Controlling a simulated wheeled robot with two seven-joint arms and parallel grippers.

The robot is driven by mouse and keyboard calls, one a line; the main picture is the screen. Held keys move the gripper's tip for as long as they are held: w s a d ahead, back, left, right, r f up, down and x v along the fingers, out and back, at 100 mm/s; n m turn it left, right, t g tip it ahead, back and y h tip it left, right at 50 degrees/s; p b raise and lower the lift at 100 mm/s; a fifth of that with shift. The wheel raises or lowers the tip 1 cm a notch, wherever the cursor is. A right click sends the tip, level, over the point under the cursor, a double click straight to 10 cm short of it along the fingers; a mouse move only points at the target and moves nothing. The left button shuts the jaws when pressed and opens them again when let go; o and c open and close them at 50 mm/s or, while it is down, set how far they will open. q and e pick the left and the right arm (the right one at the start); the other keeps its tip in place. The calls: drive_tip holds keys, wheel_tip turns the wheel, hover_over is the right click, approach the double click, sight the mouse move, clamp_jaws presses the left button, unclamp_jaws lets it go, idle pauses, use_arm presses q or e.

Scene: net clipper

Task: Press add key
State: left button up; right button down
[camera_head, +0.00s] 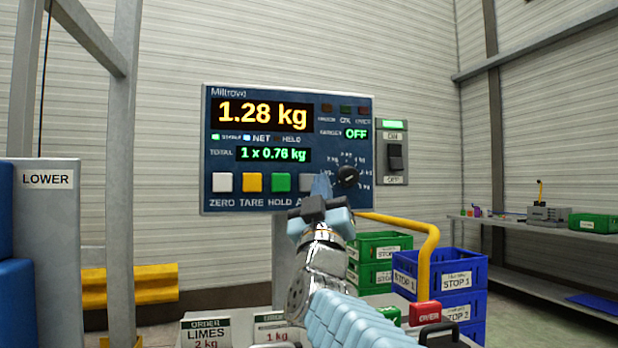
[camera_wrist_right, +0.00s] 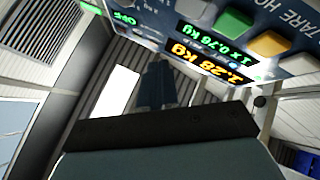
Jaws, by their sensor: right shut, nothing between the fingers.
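The blue Miltrova scale panel (camera_head: 290,200) shows 1.28 kg and a total of 1 x 0.76 kg. Its key row has white ZERO (camera_head: 222,182), yellow TARE (camera_head: 252,182), green HOLD (camera_head: 281,182) and a grey add key (camera_head: 307,181), whose label is mostly hidden by my gripper. My right gripper (camera_head: 321,187) is shut and empty, its fingertips pointing up over the right edge of the add key; contact cannot be told. In the right wrist view the shut fingers (camera_wrist_right: 158,85) show below the tilted panel, with the green HOLD key (camera_wrist_right: 233,22) above right. My left gripper is out of view.
A black knob (camera_head: 347,177) sits just right of my fingertips, and an ON/OFF switch (camera_head: 395,157) beyond it. Green crates (camera_head: 380,247), blue crates (camera_head: 440,268) and a yellow rail (camera_head: 432,250) stand lower right. A LOWER-labelled box (camera_head: 47,210) is at left.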

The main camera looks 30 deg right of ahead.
sight(308, 183)
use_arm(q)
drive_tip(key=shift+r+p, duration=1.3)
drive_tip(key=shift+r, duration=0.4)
use_arm(e)
drive_tip(key=w+d, duration=0.1)
drive_tip(key=w, duration=0.5)
drive_tip(key=shift+d, duration=0.25)
drive_tip(key=shift+w+d, duration=0.1)
drive_tip(key=shift+w, duration=0.3)
drive_tip(key=shift+w, duration=0.35)
idle(0.7)
use_arm(q)
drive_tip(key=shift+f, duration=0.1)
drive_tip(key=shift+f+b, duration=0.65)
drive_tip(key=shift+b, duration=0.15)
use_arm(e)
drive_tip(key=shift+s, duration=0.8)
